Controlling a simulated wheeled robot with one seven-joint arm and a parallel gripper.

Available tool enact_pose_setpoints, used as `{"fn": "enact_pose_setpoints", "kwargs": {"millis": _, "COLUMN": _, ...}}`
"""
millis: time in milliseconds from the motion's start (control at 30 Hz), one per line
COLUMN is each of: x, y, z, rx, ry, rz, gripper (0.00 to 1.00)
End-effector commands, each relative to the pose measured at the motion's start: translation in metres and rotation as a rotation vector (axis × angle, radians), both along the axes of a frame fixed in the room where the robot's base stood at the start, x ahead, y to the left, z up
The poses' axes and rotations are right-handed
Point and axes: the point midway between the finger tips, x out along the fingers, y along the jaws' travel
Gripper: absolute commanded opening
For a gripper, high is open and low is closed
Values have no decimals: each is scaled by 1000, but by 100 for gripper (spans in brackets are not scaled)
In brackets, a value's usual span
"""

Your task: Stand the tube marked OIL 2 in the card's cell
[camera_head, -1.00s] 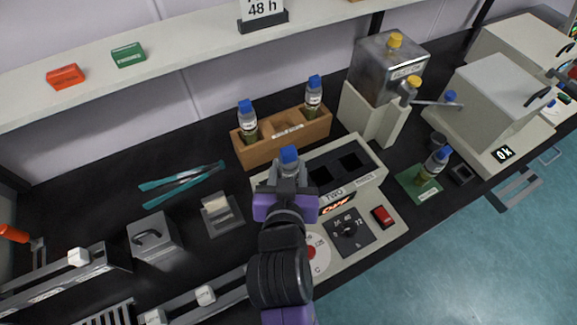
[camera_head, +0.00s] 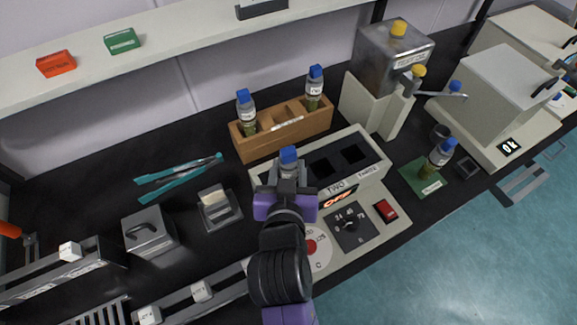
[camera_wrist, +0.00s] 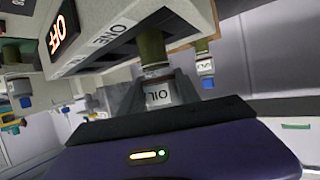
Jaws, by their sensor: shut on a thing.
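My gripper (camera_head: 288,180) is shut on a blue-capped tube (camera_head: 289,156), held upright at the left end of the cream heating block (camera_head: 375,178). In the wrist view the held tube (camera_wrist: 152,50) has olive liquid and a label starting OIL; its number is hidden. Its lower end is close to the part of the block marked ONE; I cannot tell whether it is inside the well. The wells marked TWO (camera_head: 322,168) and THREE (camera_head: 353,152) look empty. The task's card is not readable in the current views; only a dark stand base (camera_head: 262,9) shows on the shelf.
A wooden rack (camera_head: 285,127) behind the block holds two blue-capped tubes with a gap between. Another such tube (camera_head: 438,155) stands on a green mat (camera_head: 420,180) at right. A steel bath (camera_head: 393,55) stands behind. Teal tongs (camera_head: 178,178) lie left.

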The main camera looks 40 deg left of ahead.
Motion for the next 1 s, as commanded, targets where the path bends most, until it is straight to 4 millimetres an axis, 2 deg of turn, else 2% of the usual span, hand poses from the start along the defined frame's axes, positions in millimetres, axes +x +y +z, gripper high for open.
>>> {"fn": "enact_pose_setpoints", "kwargs": {"millis": 667, "x": 1, "y": 0, "z": -25, "rx": 2, "ry": -1, "rz": -1, "gripper": 0}}
{"fn": "enact_pose_setpoints", "kwargs": {"millis": 700, "x": 0, "y": 0, "z": -23, "rx": 2, "ry": -2, "rz": 0, "gripper": 47}}
{"fn": "enact_pose_setpoints", "kwargs": {"millis": 800, "x": 0, "y": 0, "z": -23, "rx": 1, "ry": -2, "rz": 0, "gripper": 64}}
{"fn": "enact_pose_setpoints", "kwargs": {"millis": 1000, "x": 0, "y": 0, "z": -23, "rx": 1, "ry": -1, "rz": 0, "gripper": 64}}
